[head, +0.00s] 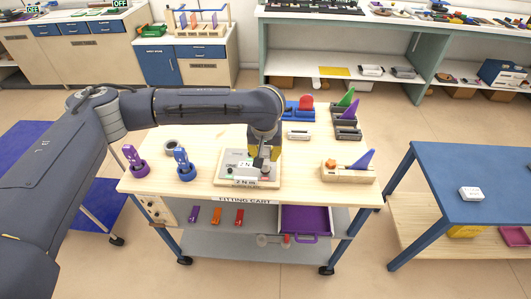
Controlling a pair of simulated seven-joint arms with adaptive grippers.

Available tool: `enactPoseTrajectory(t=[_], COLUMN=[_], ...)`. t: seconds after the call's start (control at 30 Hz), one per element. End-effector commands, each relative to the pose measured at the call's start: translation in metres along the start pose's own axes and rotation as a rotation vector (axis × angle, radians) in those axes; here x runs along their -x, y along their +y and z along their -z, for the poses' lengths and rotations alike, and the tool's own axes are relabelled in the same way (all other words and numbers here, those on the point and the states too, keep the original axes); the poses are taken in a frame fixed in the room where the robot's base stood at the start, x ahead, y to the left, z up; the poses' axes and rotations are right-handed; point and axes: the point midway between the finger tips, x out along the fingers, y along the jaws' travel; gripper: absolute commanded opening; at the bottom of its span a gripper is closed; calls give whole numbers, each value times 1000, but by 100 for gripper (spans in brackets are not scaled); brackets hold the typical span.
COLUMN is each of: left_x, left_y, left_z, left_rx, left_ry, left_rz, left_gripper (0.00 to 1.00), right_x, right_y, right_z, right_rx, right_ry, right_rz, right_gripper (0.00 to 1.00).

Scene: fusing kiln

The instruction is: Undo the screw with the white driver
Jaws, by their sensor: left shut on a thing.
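My left gripper (263,164) points down over the grey plate (231,160) on the wooden board in the middle of the cart. It is shut on a small light-coloured thing, which I take to be the white driver; the fingers hide most of it. The driver's tip and the screw under it are hidden, so I cannot tell whether they touch. A purple driver (131,156) and a blue driver (181,158) stand upright in holders at the left. A third round holder (172,146) behind them looks empty. My right gripper is not in view.
A blue table (480,165) with a white box stands at right. The cart's front right corner is clear.

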Motion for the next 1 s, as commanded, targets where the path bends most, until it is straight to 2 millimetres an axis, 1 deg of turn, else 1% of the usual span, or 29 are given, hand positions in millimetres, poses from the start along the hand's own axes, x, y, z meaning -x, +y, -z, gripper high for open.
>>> enactPoseTrajectory(t=[1.0], left_x=[-10], left_y=[0], left_z=[-3], left_rx=[1], left_ry=[-1], left_rz=[0], left_gripper=[0], right_x=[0], right_y=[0], right_z=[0], right_rx=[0], right_ry=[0], right_rz=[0], right_gripper=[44])
